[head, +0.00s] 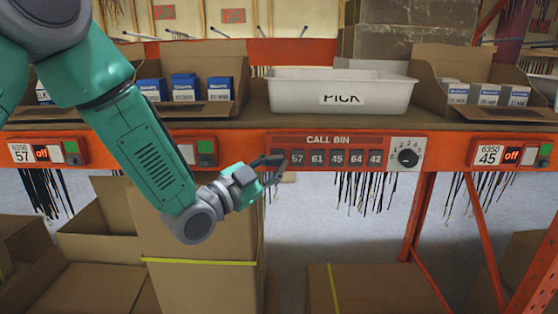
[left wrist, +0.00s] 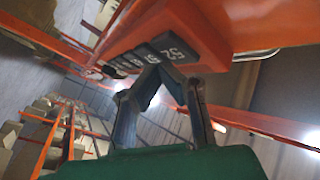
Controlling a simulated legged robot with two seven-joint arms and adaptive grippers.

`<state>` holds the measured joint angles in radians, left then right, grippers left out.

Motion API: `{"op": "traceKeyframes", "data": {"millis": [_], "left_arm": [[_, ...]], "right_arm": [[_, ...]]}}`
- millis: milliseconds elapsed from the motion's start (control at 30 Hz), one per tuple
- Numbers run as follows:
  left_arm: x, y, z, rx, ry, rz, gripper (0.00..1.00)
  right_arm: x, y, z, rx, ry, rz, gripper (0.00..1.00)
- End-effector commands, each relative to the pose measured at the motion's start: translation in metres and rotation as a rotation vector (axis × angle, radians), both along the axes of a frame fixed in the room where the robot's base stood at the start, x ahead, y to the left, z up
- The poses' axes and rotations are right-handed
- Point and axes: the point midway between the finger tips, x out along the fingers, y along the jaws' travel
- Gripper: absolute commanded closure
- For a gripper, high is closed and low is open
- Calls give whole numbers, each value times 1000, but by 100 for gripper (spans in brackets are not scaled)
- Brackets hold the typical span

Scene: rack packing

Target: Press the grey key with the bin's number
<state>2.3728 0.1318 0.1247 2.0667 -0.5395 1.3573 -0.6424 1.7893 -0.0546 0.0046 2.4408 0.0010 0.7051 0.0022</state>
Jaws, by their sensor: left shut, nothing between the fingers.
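The orange call panel (head: 335,140), marked CALL BIN, is on the shelf's front edge. Its grey keys read 57 (head: 297,158), 61 (head: 317,158), 45 (head: 336,158), 64 (head: 356,158) and 42 (head: 375,158). Another key at the far left end is hidden by my left gripper (head: 279,165). In the left wrist view that end key (left wrist: 178,50) looks like 52, seen at a slant. My left gripper (left wrist: 160,78) is shut and empty, its tips close to this key; contact cannot be told. The white bin (head: 340,92), labelled PICK, stands above the panel. My right gripper is out of view.
A black dial (head: 408,157) sits at the panel's right end. Shelf units marked 57 (head: 22,152) and 45 (head: 488,154) show "off" and have green buttons. Open cartons (head: 215,112) with small boxes flank the bin. Large cardboard boxes (head: 200,285) stand below.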

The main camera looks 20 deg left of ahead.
Motion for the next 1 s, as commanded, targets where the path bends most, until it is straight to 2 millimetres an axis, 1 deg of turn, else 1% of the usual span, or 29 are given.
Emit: {"op": "traceKeyframes", "data": {"millis": [100,367,467,800,1000], "left_arm": [[-4,-3,0,0,0,-1,100],[-4,-4,0,1,0,-1,100],[-7,-5,0,0,0,-1,100],[-39,-14,0,1,1,-2,100],[-51,-17,0,1,0,-1,100]], "right_arm": [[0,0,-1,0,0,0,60],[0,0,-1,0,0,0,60],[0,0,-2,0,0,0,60],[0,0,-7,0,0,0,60],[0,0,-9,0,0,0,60]]}}
